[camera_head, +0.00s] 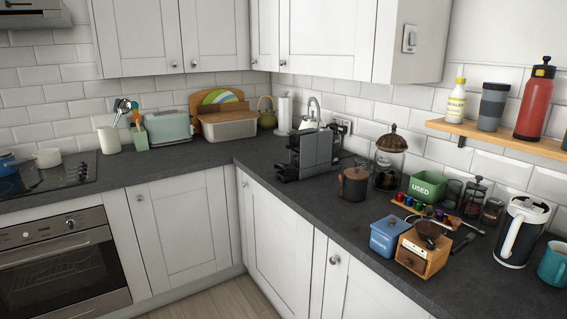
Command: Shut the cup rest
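A dark grey coffee machine (316,150) stands on the slate worktop near the corner. A low dark part (287,172) juts out from its front, toward the left; it looks like the cup rest, folded down, but it is too small to be sure. No cup shows on it. My gripper and arm are not in view.
A brown-topped dark pot (353,184) stands right of the machine, with a glass jar (389,160) behind. A green bin (427,187), blue box (389,236) and wooden grinder (423,250) stand farther right. The worktop (250,156) left of the machine is clear.

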